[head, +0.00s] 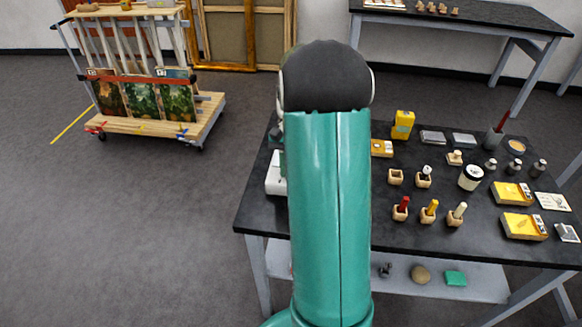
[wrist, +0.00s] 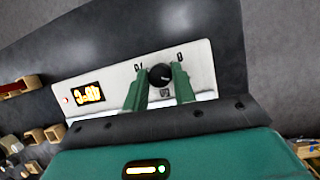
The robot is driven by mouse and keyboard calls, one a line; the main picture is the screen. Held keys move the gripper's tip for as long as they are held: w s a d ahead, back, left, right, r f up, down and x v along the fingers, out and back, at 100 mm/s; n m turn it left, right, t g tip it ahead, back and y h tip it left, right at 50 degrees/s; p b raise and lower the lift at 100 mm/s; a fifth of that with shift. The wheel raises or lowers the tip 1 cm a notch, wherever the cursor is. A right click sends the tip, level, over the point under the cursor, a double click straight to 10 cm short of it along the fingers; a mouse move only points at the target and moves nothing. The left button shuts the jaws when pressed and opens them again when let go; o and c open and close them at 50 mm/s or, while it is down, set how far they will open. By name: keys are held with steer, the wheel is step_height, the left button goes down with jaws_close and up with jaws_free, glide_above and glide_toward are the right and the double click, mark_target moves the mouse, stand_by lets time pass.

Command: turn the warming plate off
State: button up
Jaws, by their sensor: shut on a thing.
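The warming plate (wrist: 115,75) shows a white front panel in the wrist view. On it are a round black knob (wrist: 160,73), a lit yellow-orange display (wrist: 87,94) and a small red light (wrist: 66,100). Small marks sit on either side of the knob; one looks like a 0. My gripper (wrist: 160,82) has its two green fingers shut on the knob, one on each side. The display's figures are too blurred to read. In the head view only the white left edge of the plate (head: 275,176) shows; my arm hides the rest and the gripper.
The black table (head: 400,240) holds wooden holders with coloured sticks (head: 429,211), a white cup with a dark lid (head: 471,177), yellow boxes (head: 512,193) and small bottles (head: 515,165) right of my arm. A wooden cart (head: 150,125) with paintings stands at the left, with clear floor between.

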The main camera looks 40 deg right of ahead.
steer(key=n+h, duration=0.1)
steer(key=n, duration=0.2)
steer(key=n+g+h, duration=0.1)
steer(key=n, duration=0.2)
steer(key=shift+w+a, duration=0.1)
steer(key=shift+a, duration=0.05)
steer(key=n+h, duration=0.2)
steer(key=n, duration=0.3)
steer(key=shift+a+n, duration=0.1)
steer(key=shift+n, duration=0.2)
steer(key=shift+h, duration=0.3)
steer(key=o, duration=0.7)
steer(key=v, duration=1.3)
steer(key=shift+w+r, duration=0.2)
steer(key=shift+r, duration=0.15)
